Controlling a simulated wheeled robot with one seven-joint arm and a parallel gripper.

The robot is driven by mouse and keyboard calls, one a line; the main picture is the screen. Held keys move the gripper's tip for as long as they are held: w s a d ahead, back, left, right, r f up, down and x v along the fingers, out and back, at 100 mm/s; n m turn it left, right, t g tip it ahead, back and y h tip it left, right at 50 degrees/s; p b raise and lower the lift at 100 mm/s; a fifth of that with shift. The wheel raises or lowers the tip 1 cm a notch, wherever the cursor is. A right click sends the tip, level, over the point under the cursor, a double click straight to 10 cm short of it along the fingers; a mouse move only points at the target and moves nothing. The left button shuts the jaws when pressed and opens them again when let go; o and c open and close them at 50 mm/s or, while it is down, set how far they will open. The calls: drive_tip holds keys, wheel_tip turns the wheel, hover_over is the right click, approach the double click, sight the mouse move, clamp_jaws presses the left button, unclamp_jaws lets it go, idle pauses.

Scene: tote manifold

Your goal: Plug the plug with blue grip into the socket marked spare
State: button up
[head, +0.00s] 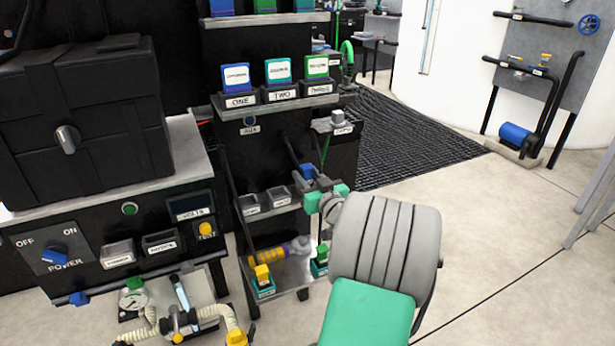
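My gripper (311,180) is in front of the right end of the middle shelf. Its fingertips are at a blue block (307,171), which looks like the plug with blue grip, held between them. A dark cable rises from it. My gripper hides much of the plug and that end of the shelf. Two dark open sockets stand on the middle shelf, a left one (250,203) and a right one (279,195). Their labels are too small to read, and I cannot tell which socket is marked spare.
The top shelf (272,104) holds sockets ONE, TWO and a third, filled with blue, teal and green plugs. The bottom shelf (292,274) carries yellow- and green-topped fittings. A power bench (108,187) with a black case stands left.

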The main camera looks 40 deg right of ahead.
drive_tip(key=shift+o, duration=1)
drive_tip(key=p+v, duration=0.1)
drive_tip(key=v, duration=0.6)
drive_tip(key=shift+s, duration=0.4)
drive_tip(key=shift+a, duration=0.15)
